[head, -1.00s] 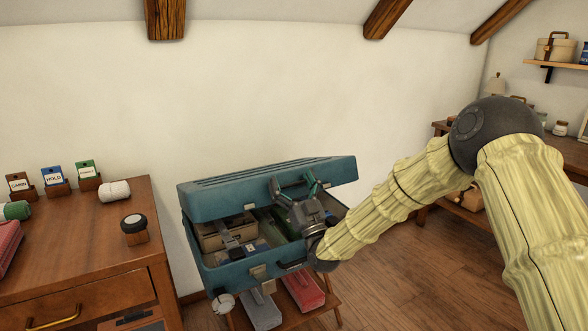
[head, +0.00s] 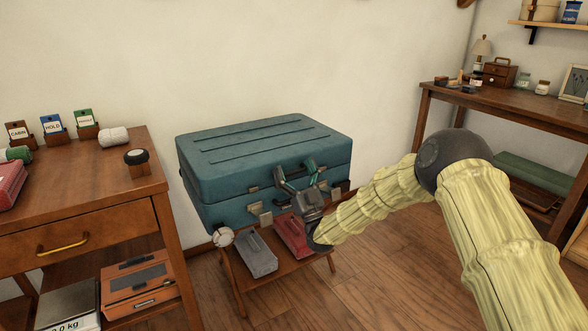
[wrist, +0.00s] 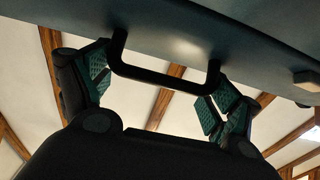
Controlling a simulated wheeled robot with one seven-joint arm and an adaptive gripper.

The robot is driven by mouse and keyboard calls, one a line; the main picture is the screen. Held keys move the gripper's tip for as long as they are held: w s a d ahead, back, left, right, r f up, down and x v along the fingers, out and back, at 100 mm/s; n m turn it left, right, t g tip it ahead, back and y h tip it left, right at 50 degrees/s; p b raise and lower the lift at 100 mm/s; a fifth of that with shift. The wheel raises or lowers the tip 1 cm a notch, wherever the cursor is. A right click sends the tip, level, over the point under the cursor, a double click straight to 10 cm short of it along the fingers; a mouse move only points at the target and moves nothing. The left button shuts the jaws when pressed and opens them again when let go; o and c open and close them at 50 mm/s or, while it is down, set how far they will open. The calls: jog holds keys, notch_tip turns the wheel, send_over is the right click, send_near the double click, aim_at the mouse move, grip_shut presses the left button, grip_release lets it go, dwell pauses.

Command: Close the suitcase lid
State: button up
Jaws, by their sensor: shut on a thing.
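The teal suitcase stands on a low wooden stand. Its ribbed lid (head: 262,148) lies down over the base (head: 225,215), and I see no clear gap at the front seam and nothing of the inside. My gripper (head: 297,177) is at the front of the suitcase. In the wrist view its fingers (wrist: 160,88) sit at the two ends of the dark handle (wrist: 165,75), shut on it across its width. The lid's teal face (wrist: 190,28) fills the top of that view. The gripper hides part of the front seam in the head view.
A grey item (head: 257,254) and a red item (head: 292,236) lie on the stand (head: 290,275) below. A wooden desk (head: 85,205) with tags and yarn is at left. A table (head: 510,110) stands at right.

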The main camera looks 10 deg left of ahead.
jog(key=shift+d+f, duration=0.15)
jog(key=shift+f, duration=0.55)
jog(key=shift+d+f, duration=0.1)
jog(key=shift+f, duration=0.6)
jog(key=o, duration=1.1)
jog(key=shift+o, duration=0.2)
jog(key=shift+w+f+h, duration=0.25)
jog(key=shift+f+h, duration=0.1)
jog(key=shift+h, duration=0.15)
jog(key=shift+s+a+r+y, duration=0.15)
jog(key=shift+a+r+y, duration=0.15)
jog(key=shift+r, duration=0.15)
jog(key=v, duration=1.2)
jog(key=shift+d, duration=0.15)
